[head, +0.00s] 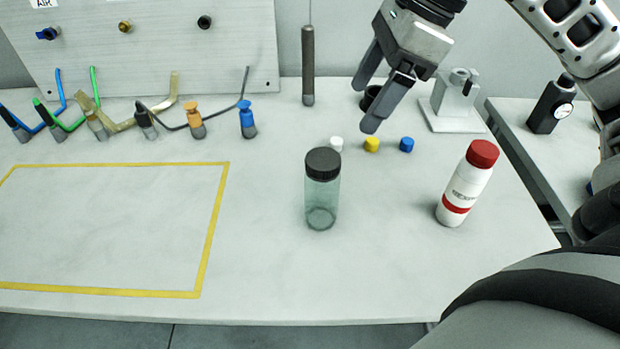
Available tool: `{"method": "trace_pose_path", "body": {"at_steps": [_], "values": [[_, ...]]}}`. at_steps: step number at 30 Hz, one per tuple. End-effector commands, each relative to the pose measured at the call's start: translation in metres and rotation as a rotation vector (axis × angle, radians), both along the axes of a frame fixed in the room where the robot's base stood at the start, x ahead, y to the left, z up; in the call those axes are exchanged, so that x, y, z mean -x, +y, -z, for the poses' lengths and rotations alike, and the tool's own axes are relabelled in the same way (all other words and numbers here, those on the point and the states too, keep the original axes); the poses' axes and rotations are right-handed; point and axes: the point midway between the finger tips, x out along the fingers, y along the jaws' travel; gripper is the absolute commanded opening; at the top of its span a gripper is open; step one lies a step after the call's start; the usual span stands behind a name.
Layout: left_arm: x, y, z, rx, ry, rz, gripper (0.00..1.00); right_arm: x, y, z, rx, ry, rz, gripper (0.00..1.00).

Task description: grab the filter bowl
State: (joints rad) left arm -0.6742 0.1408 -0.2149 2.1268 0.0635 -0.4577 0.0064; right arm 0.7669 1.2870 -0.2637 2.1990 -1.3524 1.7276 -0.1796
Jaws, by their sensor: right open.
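A clear greenish cylinder with a dark ribbed cap (322,190) stands upright on the white table, right of centre; it looks most like the filter bowl. My right gripper (364,107) comes in from the upper right, pointing down and left. Its two fingers are apart with nothing held. It is above and behind the clear cylinder in the picture, not touching it. A small dark round cup-like thing (372,97) shows behind the fingers, partly hidden; I cannot tell what it is. My left gripper is not in view.
A white bottle with a red cap (468,185) stands right of the cylinder. White, yellow (371,145) and blue caps lie behind it. A grey rod (308,65) and a stand (457,100) are at the back. Fittings and hoses line the back left; the yellow-taped area (215,215) is empty.

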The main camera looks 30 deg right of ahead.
Motion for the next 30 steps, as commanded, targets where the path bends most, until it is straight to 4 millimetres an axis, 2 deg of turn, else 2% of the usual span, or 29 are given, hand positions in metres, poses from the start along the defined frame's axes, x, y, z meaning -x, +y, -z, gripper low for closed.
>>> {"method": "trace_pose_path", "body": {"at_steps": [6,12,20,25,30], "values": [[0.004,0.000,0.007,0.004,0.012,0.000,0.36,-0.008,0.016,0.044,-0.003,0.009,-0.006,0.75],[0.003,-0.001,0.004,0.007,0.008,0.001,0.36,-0.016,0.029,0.078,-0.006,0.007,-0.005,0.75],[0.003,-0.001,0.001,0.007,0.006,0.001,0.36,-0.020,0.036,0.095,-0.006,0.004,-0.004,0.75],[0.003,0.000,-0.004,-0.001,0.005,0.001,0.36,-0.027,0.049,0.115,-0.009,0.007,-0.005,0.75],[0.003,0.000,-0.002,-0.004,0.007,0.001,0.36,-0.031,0.054,0.134,-0.007,0.006,-0.003,0.75]]}}
